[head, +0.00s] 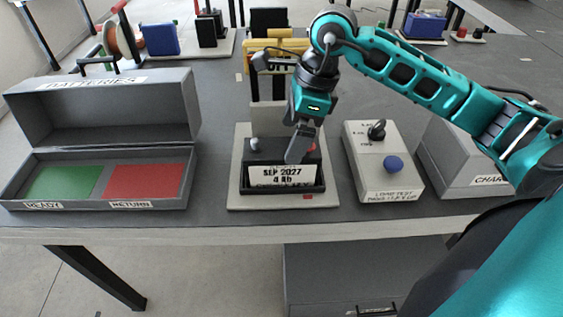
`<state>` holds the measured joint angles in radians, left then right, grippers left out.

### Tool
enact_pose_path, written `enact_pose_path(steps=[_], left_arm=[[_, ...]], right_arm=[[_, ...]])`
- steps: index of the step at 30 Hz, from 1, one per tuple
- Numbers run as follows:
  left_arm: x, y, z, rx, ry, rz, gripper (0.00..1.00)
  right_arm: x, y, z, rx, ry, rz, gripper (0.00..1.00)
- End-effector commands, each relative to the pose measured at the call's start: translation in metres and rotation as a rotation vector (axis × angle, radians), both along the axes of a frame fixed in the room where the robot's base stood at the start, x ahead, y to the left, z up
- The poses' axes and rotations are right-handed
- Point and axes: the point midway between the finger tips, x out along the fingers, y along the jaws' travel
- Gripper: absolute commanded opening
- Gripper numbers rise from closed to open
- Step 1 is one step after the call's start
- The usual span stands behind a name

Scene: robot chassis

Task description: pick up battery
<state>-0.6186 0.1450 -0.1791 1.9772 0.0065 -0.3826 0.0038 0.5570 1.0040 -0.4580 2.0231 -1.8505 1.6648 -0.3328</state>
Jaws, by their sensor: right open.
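A dark battery (262,178) with a white label reading "SEP 2027 4 Ah" sits in a black holder on a beige base plate (242,200), in the middle of the table. My right gripper (299,152) points down over the battery's right part, with its fingers in front of the top. It is open. From this angle I cannot tell whether the fingers touch the battery. My left gripper is not in view.
An open grey "BATTERIES" box (100,120) stands left, with an empty green "READY" area (65,182) and red "RETURN" area (146,182). A load test unit (378,165) and a grey charger box (462,170) stand right. The table's front edge is close.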

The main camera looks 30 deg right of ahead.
Motion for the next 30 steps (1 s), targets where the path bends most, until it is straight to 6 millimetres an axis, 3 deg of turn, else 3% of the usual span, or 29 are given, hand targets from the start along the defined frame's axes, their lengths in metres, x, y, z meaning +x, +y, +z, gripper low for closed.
enact_pose_path(steps=[13, 22, 30], left_arm=[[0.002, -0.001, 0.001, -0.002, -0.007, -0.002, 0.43], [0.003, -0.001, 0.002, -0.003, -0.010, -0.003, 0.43], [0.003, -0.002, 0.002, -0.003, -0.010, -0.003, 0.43]], right_arm=[[0.012, 0.010, -0.050, 0.003, 0.002, 0.000, 0.99], [0.013, 0.011, -0.054, 0.002, 0.000, 0.000, 0.99], [0.013, 0.011, -0.054, 0.002, -0.001, 0.000, 0.74]])
